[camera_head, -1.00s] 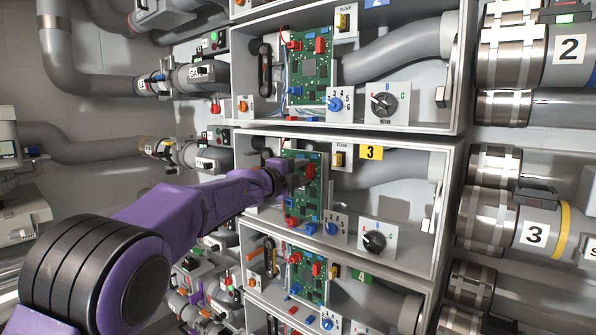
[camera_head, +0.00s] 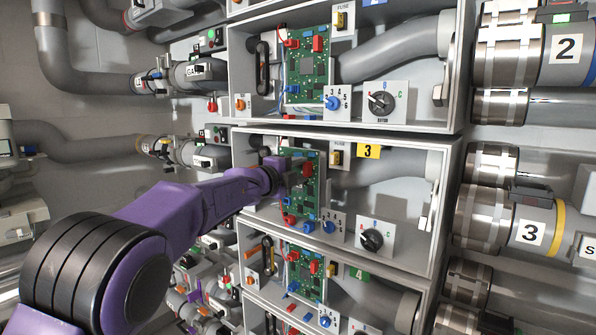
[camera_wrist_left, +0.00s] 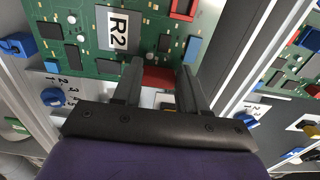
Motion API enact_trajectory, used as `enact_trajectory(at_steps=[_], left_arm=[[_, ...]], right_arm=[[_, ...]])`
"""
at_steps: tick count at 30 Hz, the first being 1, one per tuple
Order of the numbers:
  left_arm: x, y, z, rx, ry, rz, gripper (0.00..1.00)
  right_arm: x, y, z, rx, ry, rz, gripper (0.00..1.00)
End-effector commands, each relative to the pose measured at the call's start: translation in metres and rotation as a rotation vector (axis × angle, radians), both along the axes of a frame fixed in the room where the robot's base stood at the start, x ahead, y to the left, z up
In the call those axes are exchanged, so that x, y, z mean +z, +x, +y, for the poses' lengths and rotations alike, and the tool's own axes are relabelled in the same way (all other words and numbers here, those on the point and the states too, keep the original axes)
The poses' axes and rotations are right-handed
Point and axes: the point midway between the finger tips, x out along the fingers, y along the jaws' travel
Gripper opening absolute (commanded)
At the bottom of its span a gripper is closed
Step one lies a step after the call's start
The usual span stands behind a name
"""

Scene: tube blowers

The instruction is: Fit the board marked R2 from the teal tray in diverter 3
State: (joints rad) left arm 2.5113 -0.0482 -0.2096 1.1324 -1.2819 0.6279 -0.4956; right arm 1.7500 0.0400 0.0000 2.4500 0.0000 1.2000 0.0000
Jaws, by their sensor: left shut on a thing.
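The green board marked R2 (camera_wrist_left: 118,30) fills the upper left of the left wrist view. My left gripper (camera_wrist_left: 160,80) is shut on it, with its fingers on either side of a red part at the board's edge. I cannot tell whether the board is fully seated. The teal tray and my right gripper are not in view.
The diverter 3 box has a black dial (camera_head: 372,239), a blue knob (camera_head: 329,227) and a fuse (camera_head: 337,157). Similar boxes with green boards lie above (camera_head: 307,68) and below (camera_head: 305,275). Box walls and shelves frame the arm closely.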

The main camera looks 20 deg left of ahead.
Motion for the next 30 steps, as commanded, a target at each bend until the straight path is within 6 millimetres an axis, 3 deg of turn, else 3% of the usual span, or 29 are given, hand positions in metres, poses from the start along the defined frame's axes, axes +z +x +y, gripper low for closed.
enact_trajectory(at_steps=[30], left_arm=[[0.002, 0.020, -0.007, -0.001, -0.001, -0.002, 0.06]], right_arm=[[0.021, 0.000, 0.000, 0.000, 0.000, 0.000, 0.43]])
